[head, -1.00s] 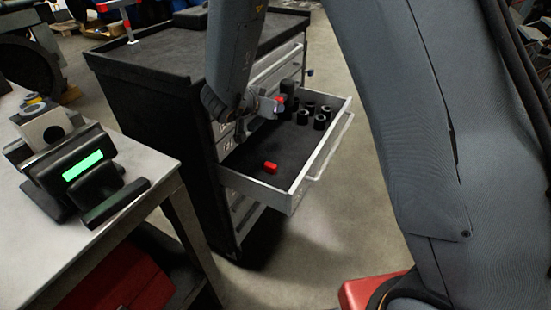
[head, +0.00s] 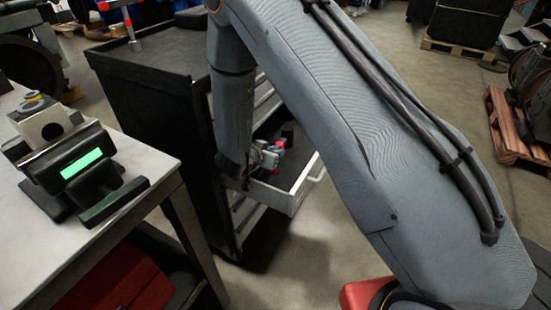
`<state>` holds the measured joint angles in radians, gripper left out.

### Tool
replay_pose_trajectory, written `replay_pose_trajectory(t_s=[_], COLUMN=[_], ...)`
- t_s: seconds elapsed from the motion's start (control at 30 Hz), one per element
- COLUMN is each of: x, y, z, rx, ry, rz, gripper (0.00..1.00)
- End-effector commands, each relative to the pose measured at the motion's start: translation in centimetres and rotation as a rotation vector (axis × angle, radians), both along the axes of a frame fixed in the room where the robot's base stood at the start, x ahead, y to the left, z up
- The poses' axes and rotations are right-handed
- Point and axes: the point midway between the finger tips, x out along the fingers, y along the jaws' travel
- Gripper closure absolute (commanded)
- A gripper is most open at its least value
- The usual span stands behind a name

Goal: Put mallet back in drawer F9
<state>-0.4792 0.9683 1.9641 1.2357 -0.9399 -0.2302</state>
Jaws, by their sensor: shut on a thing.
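Drawer F9 appears to be the open drawer (head: 302,196) of the dark tool cabinet; I cannot read its label. My gripper (head: 268,154) is over the near part of this drawer, low and close to its side wall. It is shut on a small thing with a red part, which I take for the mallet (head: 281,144). Most of the mallet is hidden or too small to make out. I cannot tell whether it touches the drawer floor.
The cabinet top (head: 160,58) is mostly bare, with a red and grey upright item (head: 127,20) at its far left. A workbench (head: 150,165) with a green-lit device (head: 82,164) stands at the left. Wooden pallets (head: 505,125) lie at the right.

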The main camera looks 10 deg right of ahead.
Motion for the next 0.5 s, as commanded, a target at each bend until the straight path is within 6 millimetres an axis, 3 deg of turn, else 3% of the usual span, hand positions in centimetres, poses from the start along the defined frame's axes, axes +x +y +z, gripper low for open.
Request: replay_pose_trajectory(t_s=[0.2,0.5], x=[0.0,0.0], y=[0.0,0.0], z=[-2.8,-3.0], rx=[-0.002,-0.001], ry=[0.000,-0.001], rz=[0.000,0.000], gripper=[1.00,1.00])
